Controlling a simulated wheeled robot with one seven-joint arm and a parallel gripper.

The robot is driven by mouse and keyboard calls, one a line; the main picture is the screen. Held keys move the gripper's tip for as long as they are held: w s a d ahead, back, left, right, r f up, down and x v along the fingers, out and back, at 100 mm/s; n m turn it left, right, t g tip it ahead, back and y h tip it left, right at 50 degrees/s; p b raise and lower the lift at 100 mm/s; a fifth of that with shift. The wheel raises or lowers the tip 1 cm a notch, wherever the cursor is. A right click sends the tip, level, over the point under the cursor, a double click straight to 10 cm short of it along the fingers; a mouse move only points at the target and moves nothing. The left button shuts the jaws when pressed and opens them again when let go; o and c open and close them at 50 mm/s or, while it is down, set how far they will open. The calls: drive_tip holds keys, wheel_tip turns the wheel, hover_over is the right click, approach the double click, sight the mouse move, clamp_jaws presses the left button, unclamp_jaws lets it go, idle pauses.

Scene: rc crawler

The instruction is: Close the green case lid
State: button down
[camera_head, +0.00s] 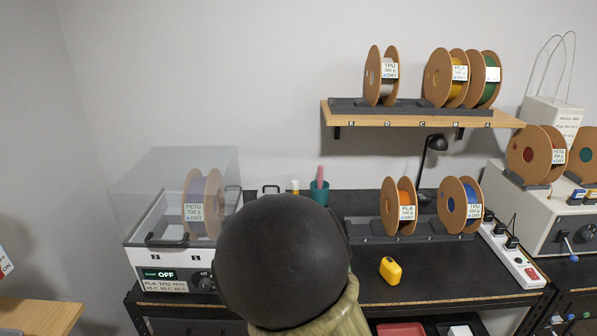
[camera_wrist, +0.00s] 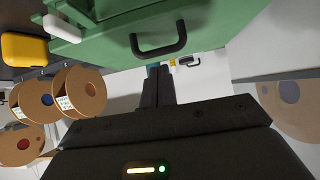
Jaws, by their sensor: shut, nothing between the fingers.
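The green case (camera_wrist: 215,22) fills the top of the wrist view, with a black handle (camera_wrist: 160,46) on its near face and a white piece (camera_wrist: 62,28) at its left. I cannot tell from this close view how far its lid is open. My gripper (camera_wrist: 157,72) points toward the case, just below the handle in the picture. Its dark fingers are together and empty, and I cannot tell whether they touch the case. In the head view my own arm covers the middle of the bench and hides the gripper and nearly all of the case.
A dryer with a clear cover (camera_head: 180,180) stands at the bench's left. A yellow box-like item (camera_head: 390,269) lies right of my arm. Filament spools (camera_head: 399,205) stand behind it, below a wooden shelf (camera_head: 420,115). A teal cup (camera_head: 320,191) and power strip (camera_head: 515,258) are also there.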

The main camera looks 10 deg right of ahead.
drive_tip(key=shift+s+a+f+b, duration=0.1)
drive_tip(key=shift+s+f+b, duration=0.35)
drive_tip(key=shift+f, duration=0.25)
drive_tip(key=shift+s+d+f+b, duration=0.1)
drive_tip(key=shift+s+f+b, duration=0.3)
drive_tip(key=shift+f, duration=0.3)
drive_tip(key=shift+s+a+f+b, duration=0.1)
drive_tip(key=shift+s+f+b, duration=0.35)
drive_tip(key=shift+f, duration=0.25)
wheel_tip(320, 180, up, 6)
drive_tip(key=p, duration=0.5)
drive_tip(key=s+f+b, duration=0.4)
drive_tip(key=s+f, duration=0.2)
drive_tip(key=s, duration=0.2)
drive_tip(key=shift+s+a, duration=0.35)
drive_tip(key=shift+a, duration=0.1)
drive_tip(key=shift+r, duration=0.1)
